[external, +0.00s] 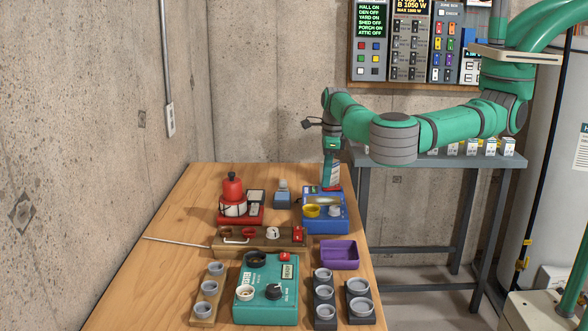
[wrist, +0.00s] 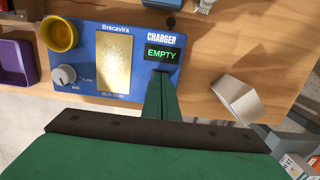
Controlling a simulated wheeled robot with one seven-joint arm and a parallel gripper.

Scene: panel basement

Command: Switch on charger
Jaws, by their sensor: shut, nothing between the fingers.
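The charger is a blue box (external: 322,225) at the back right of the wooden table. In the wrist view the charger (wrist: 88,45) has a gold plate, a grey knob (wrist: 64,75), a yellow ring-shaped cup (wrist: 60,34) and a green-lit display (wrist: 162,53) reading EMPTY. My gripper (external: 332,184) points down at the charger's far end. In the wrist view my gripper (wrist: 161,80) is shut and empty, its tips just below the display. They cover the panel there, so I cannot tell whether they touch it or what switch lies beneath.
A purple tray (external: 339,254), a wooden board with red parts (external: 260,238) and a teal box (external: 266,289) stand nearer. A red device (external: 232,195) is to the left. A grey block (wrist: 237,100) is right of my fingers. A panel board hangs behind.

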